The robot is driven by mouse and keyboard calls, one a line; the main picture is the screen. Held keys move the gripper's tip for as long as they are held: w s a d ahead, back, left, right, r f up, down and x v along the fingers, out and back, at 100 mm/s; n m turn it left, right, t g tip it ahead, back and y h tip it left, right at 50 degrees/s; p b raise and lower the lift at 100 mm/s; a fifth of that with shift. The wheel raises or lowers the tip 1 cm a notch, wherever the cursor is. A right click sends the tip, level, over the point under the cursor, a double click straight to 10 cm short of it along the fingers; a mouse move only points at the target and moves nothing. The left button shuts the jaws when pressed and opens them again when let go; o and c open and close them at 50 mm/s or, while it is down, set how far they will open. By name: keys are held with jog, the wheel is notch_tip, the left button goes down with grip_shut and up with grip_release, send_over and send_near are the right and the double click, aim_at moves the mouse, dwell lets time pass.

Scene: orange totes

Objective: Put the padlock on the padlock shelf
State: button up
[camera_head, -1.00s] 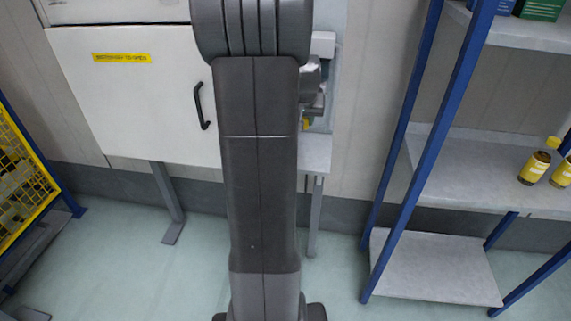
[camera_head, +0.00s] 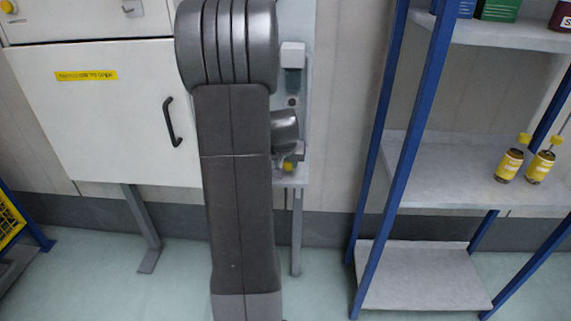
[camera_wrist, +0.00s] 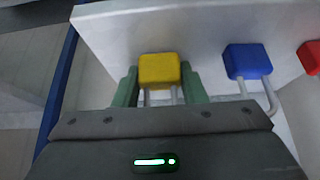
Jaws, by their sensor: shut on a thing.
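A yellow padlock (camera_wrist: 159,70) with a pale shackle sits between the two green fingers of my gripper (camera_wrist: 160,85) in the wrist view. The gripper is shut on its body. In the head view, a small yellow spot, apparently this padlock (camera_head: 289,165), shows beside my gripper, close to the wall panel. My arm hides most of the gripper there. A blue padlock (camera_wrist: 248,61) is right of the yellow one in the wrist view, with its shackle pointing toward me. A red one (camera_wrist: 311,56) is cut off at the right edge. I cannot tell which shelf is the padlock shelf.
A blue-post rack with grey shelves (camera_head: 425,275) stands at the right. Two yellow-labelled bottles (camera_head: 509,165) are on its middle shelf. A white cabinet (camera_head: 100,120) with a black handle is at the left.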

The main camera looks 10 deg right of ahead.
jog(key=shift+f, duration=0.1)
jog(key=shift+f, duration=0.15)
jog(key=o, duration=1)
jog(key=shift+r, duration=0.4)
jog(key=p+v, duration=0.1)
jog(key=v, duration=1)
jog(key=shift+s+r, duration=0.25)
